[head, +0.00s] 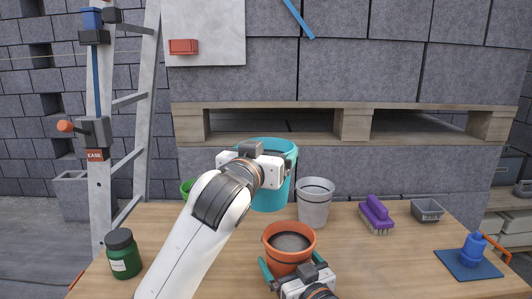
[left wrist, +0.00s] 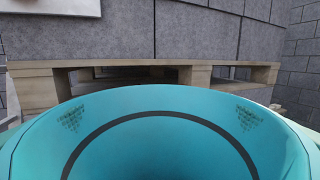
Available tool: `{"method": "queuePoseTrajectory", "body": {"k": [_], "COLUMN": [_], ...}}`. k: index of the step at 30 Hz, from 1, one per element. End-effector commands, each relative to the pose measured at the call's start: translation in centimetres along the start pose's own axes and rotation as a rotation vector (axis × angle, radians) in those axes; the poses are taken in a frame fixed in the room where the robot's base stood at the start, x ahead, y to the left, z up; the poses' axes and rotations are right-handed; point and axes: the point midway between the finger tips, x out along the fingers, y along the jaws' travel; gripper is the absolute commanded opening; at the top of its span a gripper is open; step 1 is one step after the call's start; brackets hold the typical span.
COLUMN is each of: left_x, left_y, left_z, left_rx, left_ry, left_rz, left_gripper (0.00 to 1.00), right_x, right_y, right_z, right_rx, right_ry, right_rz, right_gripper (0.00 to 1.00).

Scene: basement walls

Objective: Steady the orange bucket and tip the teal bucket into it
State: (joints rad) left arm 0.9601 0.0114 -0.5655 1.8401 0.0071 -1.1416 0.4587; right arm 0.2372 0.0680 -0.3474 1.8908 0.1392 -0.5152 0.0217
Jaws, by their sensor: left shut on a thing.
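The teal bucket (head: 280,195) is at the back of the workbench, roughly upright. My left gripper (head: 268,162) is shut on its near side and hides part of it. In the left wrist view the teal bucket's wide rim and inside (left wrist: 160,150) fill the lower half; a dark ring runs round the inside, and the bottom is out of sight. I cannot tell if it touches the bench. The orange bucket (head: 290,258) stands upright nearer me. My right gripper (head: 291,268) has a finger at each side of it; I cannot tell whether they press on it.
A grey bucket (head: 315,207) stands close right of the teal one. A purple brush (head: 376,215), small grey tray (head: 427,210) and blue item on a blue mat (head: 468,264) are to the right. A green jar (head: 123,254) is front left. A wooden pallet (head: 350,122) is behind.

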Motion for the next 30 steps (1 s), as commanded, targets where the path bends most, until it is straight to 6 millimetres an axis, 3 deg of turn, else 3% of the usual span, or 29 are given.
{"method": "queuePoseTrajectory", "body": {"k": [5,18,24,30], "left_x": [0.0,0.0,0.0,0.0], "left_y": [0.0,0.0,0.0,0.0], "left_z": [0.3,1.2,1.2,1.2], "left_rx": [0.001,0.001,0.001,0.001], "left_ry": [-0.001,-0.001,-0.001,-0.001], "left_rz": [0.000,0.000,0.000,0.000], "left_gripper": [0.60,0.60,0.60,0.60], "right_x": [-1.8,-10.4,-11.9,-12.0], "right_y": [0.0,0.0,0.0,0.0], "right_z": [0.0,-0.1,-0.1,0.0], "right_rx": [0.000,0.000,0.000,0.000], "right_ry": [0.001,0.004,0.001,0.000], "right_rz": [0.000,0.000,0.000,0.000], "right_gripper": [1.00,1.00,1.00,1.00]}}
